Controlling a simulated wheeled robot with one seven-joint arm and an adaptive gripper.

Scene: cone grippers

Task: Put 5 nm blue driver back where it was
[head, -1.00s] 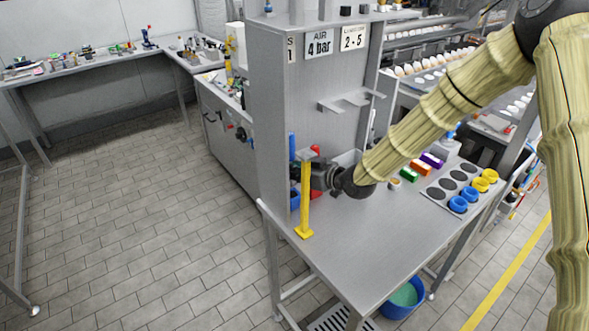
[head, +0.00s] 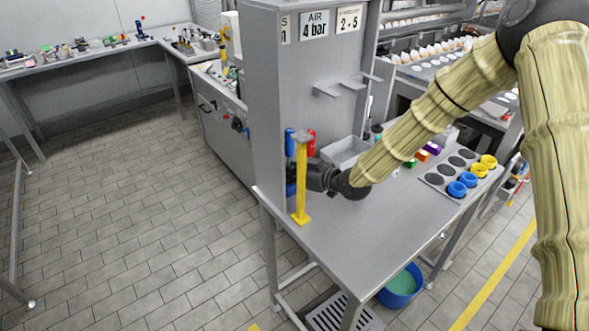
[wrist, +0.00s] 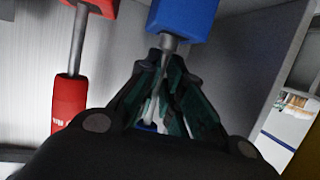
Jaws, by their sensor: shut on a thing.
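The blue driver has a blue upper part (head: 290,142) and a blue lower part (head: 291,188), upright by the left edge of the grey panel. In the wrist view its blue upper block (wrist: 184,18) and grey shaft show. My gripper (wrist: 163,85) is shut around the driver below that block; its fingertips in the head view are partly behind the yellow post. A red driver (head: 311,141) is beside it, with its upper end at nearly the same height; its red body also shows in the wrist view (wrist: 68,102). The blue driver's lower end and its support are mostly hidden.
The yellow post (head: 301,180) stands close in front of my gripper on the grey table (head: 350,225). A grey bin (head: 345,152) is behind my wrist. A tray (head: 434,181) with blue and yellow rings is at the right. The table's front is clear.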

